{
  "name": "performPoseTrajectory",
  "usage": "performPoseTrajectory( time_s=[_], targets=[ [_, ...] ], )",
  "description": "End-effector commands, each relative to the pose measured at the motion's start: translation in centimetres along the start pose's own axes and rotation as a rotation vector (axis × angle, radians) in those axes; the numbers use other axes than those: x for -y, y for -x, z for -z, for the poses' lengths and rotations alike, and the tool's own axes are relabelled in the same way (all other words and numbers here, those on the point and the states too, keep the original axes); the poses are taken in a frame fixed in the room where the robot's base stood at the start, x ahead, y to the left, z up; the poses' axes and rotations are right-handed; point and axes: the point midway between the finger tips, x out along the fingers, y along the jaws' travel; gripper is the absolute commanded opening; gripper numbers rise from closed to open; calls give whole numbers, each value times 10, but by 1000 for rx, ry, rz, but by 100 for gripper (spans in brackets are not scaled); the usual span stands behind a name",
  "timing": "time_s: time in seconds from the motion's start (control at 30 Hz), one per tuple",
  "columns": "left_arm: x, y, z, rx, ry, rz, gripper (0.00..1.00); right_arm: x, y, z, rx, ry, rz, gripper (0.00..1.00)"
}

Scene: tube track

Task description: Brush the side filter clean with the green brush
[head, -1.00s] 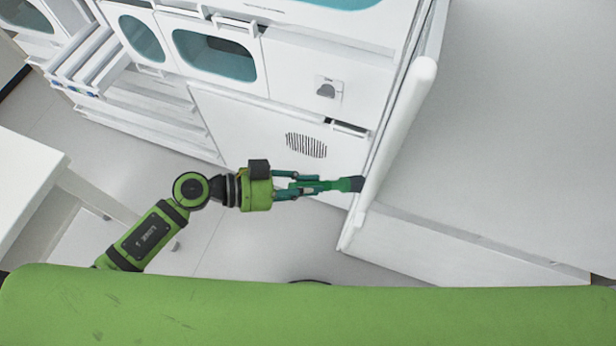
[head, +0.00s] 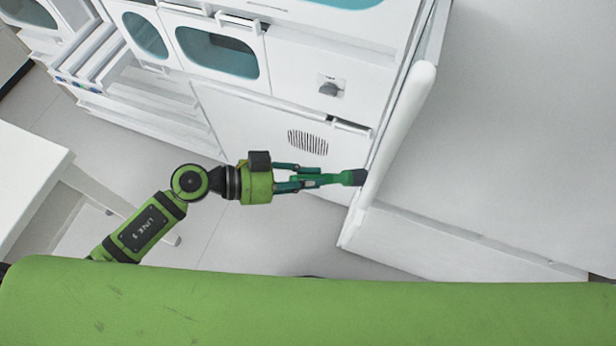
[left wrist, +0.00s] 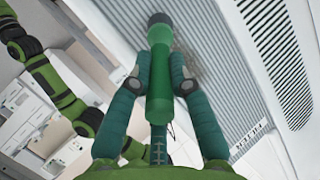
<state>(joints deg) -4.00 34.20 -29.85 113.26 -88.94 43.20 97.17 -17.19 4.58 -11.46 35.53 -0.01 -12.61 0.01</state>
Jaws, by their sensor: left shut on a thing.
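My left gripper (head: 300,180) is shut on the green brush (head: 330,179), whose dark head points right in the head view. The head is by the right edge of the white cabinet's front, and contact cannot be told there. In the left wrist view the brush (left wrist: 160,85) lies between the two teal fingers, its dark head over a grey ribbed panel (left wrist: 225,85), which looks like the side filter. A darker, dusty-looking patch (left wrist: 188,68) shows on the panel beside the brush. The head view does not clearly show this panel. My right gripper is not in view.
The white cabinet front has a striped vent (head: 307,142), a grey knob (head: 329,89) and a window (head: 216,52). A slotted vent (left wrist: 287,60) lies right of the ribbed panel. A white table (head: 30,175) stands left; floor (head: 215,250) is open between.

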Motion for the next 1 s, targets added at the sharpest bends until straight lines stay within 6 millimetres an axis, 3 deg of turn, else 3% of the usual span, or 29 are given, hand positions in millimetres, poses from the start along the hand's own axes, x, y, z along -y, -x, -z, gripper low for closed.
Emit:
performPoseTrajectory(
  time_s=[0.2,0.47,1.0],
  targets=[
    [2,3,12,-3,-2,-1,0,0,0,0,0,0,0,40],
    [2,3,12,-2,0,-1,0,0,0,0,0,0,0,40],
    [-2,-2,-6,-1,1,-2,0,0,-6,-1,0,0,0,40]
  ],
)
